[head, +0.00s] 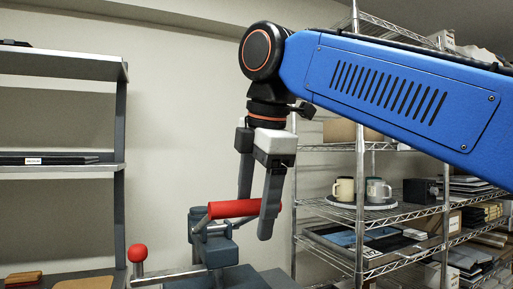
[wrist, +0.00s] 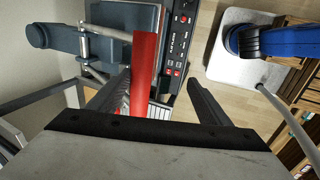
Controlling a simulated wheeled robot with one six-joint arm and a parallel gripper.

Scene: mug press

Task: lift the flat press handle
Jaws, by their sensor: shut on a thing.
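The press handle is a red cylindrical grip (head: 228,209), roughly level, at the top of the blue-grey press (head: 216,250) in the head view. My gripper (head: 256,214) points down from above, one finger on each side of the grip, and is shut on it. The far finger's tip is partly hidden behind the grip. In the wrist view the red grip (wrist: 145,65) runs between the fingers of my gripper (wrist: 160,76), close against the left finger. Metal linkage (wrist: 86,48) joins it to the press at the left.
A lever with a red ball (head: 138,253) stands left of the press. A wire rack (head: 364,200) with two mugs (head: 344,189) and trays stands at the right. A grey shelf (head: 62,168) is at the left. In the wrist view a control panel (wrist: 178,45) lies beside the grip.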

